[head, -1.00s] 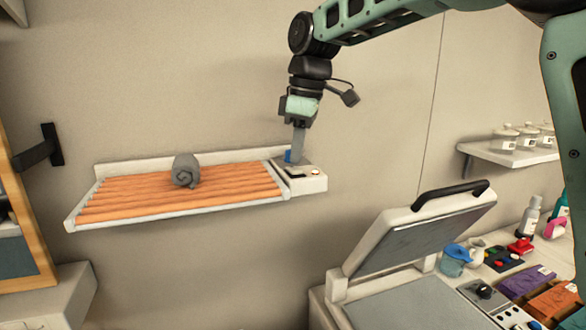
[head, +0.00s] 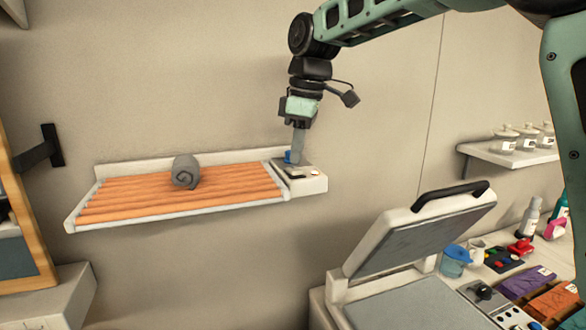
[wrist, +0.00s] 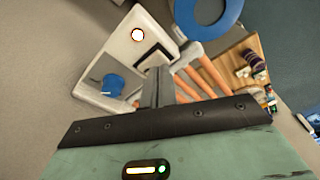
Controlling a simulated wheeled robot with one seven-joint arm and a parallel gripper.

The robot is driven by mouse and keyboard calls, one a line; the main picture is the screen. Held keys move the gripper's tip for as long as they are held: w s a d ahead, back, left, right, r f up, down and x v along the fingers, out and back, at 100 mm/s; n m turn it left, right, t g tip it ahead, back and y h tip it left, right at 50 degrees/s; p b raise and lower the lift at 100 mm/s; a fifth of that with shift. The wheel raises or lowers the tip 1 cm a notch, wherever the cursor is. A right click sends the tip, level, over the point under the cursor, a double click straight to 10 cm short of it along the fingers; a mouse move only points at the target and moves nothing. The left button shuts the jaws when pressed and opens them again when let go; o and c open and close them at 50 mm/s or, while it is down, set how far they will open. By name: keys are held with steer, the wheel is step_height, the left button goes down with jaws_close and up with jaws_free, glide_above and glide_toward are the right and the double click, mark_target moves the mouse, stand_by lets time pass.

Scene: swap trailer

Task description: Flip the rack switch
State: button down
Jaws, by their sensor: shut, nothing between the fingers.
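The rack (head: 150,218) is a pale wall shelf with orange slats. Its white control box (head: 308,185) is at the right end. In the wrist view the box (wrist: 97,98) carries a blue knob (wrist: 113,85), a dark rocker switch (wrist: 152,56) in a pale frame, and a round lit lamp (wrist: 138,35) with an orange rim. My gripper (head: 297,160) points down over the box, beside the blue knob (head: 288,156). In the wrist view my gripper (wrist: 158,70) is shut and empty, its tips at the switch and partly covering it. I cannot tell whether they touch it.
A rolled grey towel (head: 185,171) lies on the slats. A press with a raised lid (head: 420,230) stands below right. A shelf with jars (head: 510,153) is on the right wall. A blue ring (wrist: 208,15) shows in the wrist view.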

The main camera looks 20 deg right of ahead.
mark_target(297, 170)
steer(key=shift+f+b, duration=0.55)
steer(key=shift+f, duration=0.35)
stand_by(0.9)
steer(key=shift+r, duration=0.1)
step_height(297, 170, up, 7)
steer(key=p, duration=0.6)
steer(key=shift+p, duration=0.3)
